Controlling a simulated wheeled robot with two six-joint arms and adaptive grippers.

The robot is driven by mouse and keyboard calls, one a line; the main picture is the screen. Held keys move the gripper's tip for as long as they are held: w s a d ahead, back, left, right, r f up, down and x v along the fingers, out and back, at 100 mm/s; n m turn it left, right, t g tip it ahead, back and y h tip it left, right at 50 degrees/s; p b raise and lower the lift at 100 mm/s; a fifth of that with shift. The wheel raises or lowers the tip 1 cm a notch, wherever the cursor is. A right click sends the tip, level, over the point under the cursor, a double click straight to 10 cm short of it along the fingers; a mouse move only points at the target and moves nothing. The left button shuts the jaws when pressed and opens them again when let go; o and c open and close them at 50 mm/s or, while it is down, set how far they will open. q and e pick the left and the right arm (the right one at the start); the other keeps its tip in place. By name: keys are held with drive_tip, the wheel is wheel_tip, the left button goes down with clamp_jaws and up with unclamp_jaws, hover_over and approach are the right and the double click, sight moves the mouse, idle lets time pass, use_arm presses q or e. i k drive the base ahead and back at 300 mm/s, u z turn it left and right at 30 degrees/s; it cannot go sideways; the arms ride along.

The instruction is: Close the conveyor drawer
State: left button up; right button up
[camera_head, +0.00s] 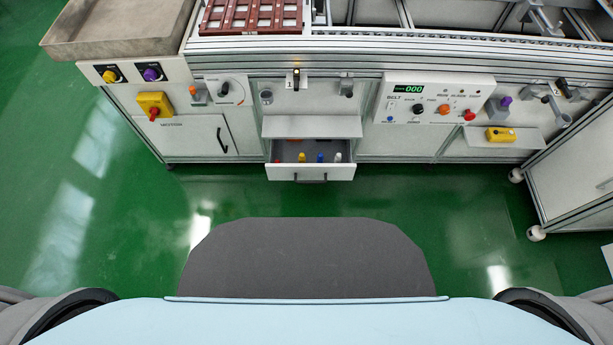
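The conveyor drawer (310,172) is pulled open from the front of the white conveyor cabinet, below a small white shelf (311,127). Its front panel carries a dark handle (311,180). Several small coloured items, among them yellow and blue ones (320,157), stand inside the drawer. My grippers are outside the view. Only parts of my arms show at the lower left and lower right corners, well apart from the drawer.
A control panel with a green display (409,89) is right of the drawer. A cabinet door (205,136) with a dark handle is on the left. A wheeled white unit (575,165) stands at the right. Green floor (395,200) lies clear before the drawer.

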sight(289, 152)
drive_tip(key=u, duration=1.15)
drive_tip(key=i, duration=0.35)
drive_tip(key=z, duration=3)
